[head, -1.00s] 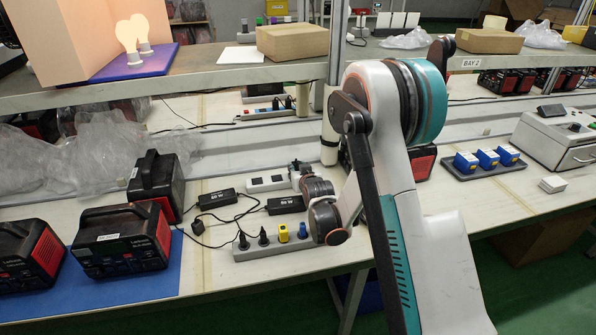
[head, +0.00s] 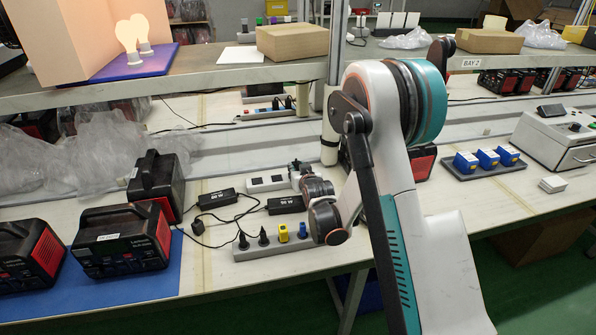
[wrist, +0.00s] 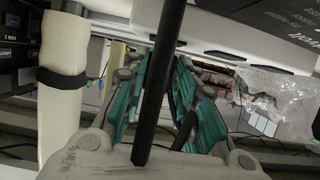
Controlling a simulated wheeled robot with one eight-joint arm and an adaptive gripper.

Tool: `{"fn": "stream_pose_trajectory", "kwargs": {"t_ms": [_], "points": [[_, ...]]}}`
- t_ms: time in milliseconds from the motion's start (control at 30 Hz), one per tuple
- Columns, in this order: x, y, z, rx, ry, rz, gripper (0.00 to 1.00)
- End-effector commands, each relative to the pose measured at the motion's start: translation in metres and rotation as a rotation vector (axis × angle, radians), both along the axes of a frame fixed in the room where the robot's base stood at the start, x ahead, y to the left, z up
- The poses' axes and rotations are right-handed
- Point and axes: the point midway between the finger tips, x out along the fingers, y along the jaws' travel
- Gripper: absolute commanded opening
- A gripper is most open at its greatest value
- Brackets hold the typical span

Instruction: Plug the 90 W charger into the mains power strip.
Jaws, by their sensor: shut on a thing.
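Two black charger bricks lie on the bench in the head view, one at left (head: 216,199) and one at right (head: 285,205); their small labels are hard to read. A loose black plug (head: 197,227) lies left of the grey power strip (head: 262,249), which holds black, yellow and blue plugs. A short white socket block (head: 268,184) sits behind the bricks. My gripper (head: 296,168) is low over the bench beside that block, partly hidden by my wrist. In the wrist view its teal fingers (wrist: 172,75) are close together on a small dark thing, mostly hidden.
Black-and-red power stations (head: 124,241) stand at left on a blue mat. A shelf (head: 215,78) overhangs the back.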

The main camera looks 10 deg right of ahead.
Motion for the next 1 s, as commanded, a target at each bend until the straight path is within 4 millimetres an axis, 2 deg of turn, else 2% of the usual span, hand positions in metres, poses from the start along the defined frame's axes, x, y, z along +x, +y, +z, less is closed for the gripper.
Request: {"fn": "stream_pose_trajectory", "kwargs": {"t_ms": [1000], "points": [[-0.001, 0.0, -0.02, 0.0, 0.006, 0.0, 0.01]]}}
